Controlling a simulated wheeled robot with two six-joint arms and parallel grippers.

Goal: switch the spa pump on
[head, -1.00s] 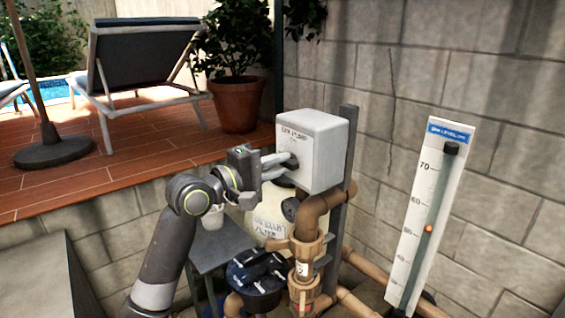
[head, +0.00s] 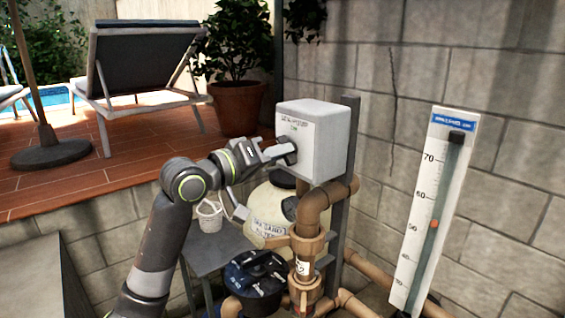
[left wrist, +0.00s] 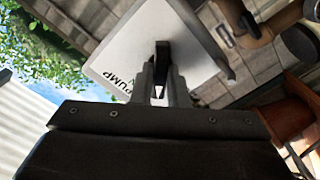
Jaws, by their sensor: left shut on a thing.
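The spa pump switch box (head: 322,135) is a pale grey box on a dark post, with lettering on its front. The left wrist view shows "PUMP" on its face (left wrist: 125,62). A dark knob (head: 287,153) sticks out of the front. My left gripper (head: 282,153) reaches it from the left and is shut on this knob. In the left wrist view the dark knob (left wrist: 162,62) stands between the two grey fingers (left wrist: 158,82). The fingers hide part of the knob, so I cannot tell which way it points. My right gripper is not in view.
Brown pipes (head: 313,205) run below the box. A cream tank (head: 270,212), a grey side table (head: 215,248) with a white bucket (head: 209,215) and a dark-lidded pot (head: 258,275) stand beneath. A level gauge (head: 430,200) leans at right. Block wall behind.

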